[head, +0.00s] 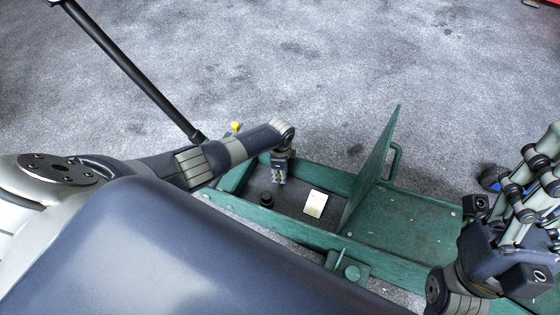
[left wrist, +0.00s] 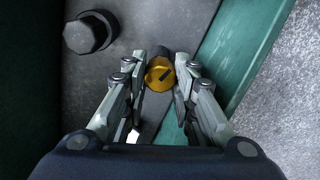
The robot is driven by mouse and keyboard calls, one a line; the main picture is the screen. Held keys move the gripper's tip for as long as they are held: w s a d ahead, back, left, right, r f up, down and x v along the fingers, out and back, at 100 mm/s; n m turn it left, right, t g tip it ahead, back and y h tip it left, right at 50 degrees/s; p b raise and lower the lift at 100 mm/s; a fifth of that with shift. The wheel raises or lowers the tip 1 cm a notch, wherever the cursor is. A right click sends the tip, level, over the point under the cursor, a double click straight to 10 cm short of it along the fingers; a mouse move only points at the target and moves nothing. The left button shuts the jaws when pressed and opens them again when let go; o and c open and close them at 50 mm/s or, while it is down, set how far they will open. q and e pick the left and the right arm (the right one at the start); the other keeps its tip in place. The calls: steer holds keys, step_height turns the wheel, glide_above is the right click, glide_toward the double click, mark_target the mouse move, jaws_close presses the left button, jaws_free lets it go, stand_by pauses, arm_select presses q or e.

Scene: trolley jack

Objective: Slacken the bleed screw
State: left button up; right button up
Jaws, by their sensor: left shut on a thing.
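The bleed screw (left wrist: 160,74) is a round brass head with a dark slot, low in the open bay of the green trolley jack (head: 400,265). In the left wrist view it sits between the tips of my left gripper (left wrist: 161,78), which is shut on it. In the head view my left gripper (head: 279,178) points down into the bay and hides the screw. My right gripper (head: 532,165) is at the right edge of the head view, away from the bay; I cannot tell whether it is open or shut.
A dark round cap (head: 266,200) stands beside my left gripper, also in the left wrist view (left wrist: 88,33). A pale label (head: 315,204) lies in the bay. A green cover plate (head: 372,165) stands up at the bay's right. A long black bar (head: 130,69) slants at upper left.

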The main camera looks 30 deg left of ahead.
arm_select(q)
steer(key=n+p, duration=0.1)
steer(key=n, duration=0.3)
steer(key=shift+n+p, duration=0.3)
steer(key=shift+p, duration=0.05)
steer(key=n+p, duration=0.1)
steer(key=n, duration=0.5)
steer(key=shift+s, duration=0.1)
steer(key=n+p, duration=0.1)
steer(key=n, duration=0.6)
steer(key=shift+n, duration=0.3)
steer(key=n, duration=0.3)
steer(key=shift+n+p, duration=0.3)
steer(key=n, duration=0.5)
steer(key=shift+f, duration=0.1)
arm_select(e)
steer(key=w+a+f+g+h, duration=0.1)
steer(key=w+f+g+h, duration=0.2)
steer(key=w+f+g, duration=0.9)
step_height(320, 180, down, 3)
steer(key=shift+w+a+f+g+h, duration=0.2)
steer(key=shift+w+a+g+h, duration=0.15)
steer(key=shift+w, duration=0.85)
arm_select(q)
steer(key=shift+n, duration=0.3)
